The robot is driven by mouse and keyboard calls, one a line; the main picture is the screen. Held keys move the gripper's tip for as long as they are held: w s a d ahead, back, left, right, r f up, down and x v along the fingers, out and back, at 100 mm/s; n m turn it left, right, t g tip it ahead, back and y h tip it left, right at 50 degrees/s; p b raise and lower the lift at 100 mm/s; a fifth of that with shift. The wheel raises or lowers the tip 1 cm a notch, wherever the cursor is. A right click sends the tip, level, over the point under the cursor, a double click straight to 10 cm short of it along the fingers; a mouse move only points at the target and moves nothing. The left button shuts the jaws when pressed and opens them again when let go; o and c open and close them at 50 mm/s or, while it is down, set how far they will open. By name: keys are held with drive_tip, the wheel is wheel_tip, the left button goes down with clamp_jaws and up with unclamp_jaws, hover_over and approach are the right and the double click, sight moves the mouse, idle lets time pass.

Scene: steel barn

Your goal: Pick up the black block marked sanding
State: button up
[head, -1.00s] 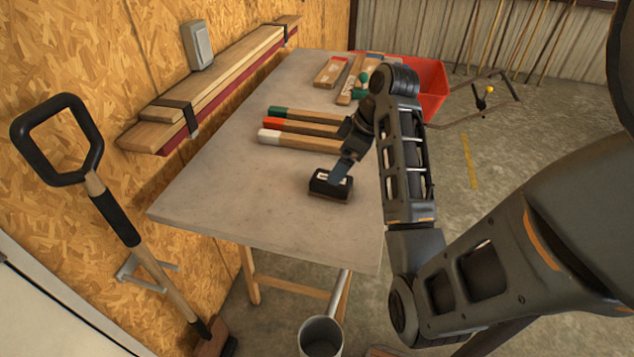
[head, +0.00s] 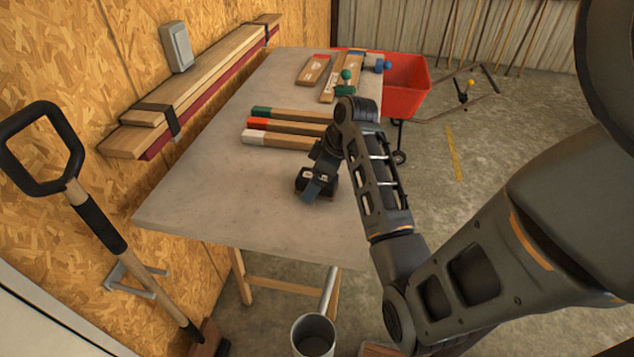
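The black block (head: 302,187) with a white label sits on the grey table near its right edge, in the head view. My gripper (head: 317,188) is at the block, its finger part in front of the block's middle and right side. It hides much of the block and its label, so the marking cannot be read. I cannot tell whether the fingers touch the block or how far apart they are.
Three wooden bars with green (head: 261,113), orange (head: 257,124) and white (head: 253,138) ends lie behind the block. More wooden pieces (head: 313,70) and green and blue knobs lie at the table's far end. A red cart (head: 405,85) stands beyond. The table's front left (head: 205,205) is clear.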

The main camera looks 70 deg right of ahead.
drive_tip(key=shift+f, duration=0.15)
drive_tip(key=shift+c, duration=0.5)
drive_tip(key=c, duration=1.1)
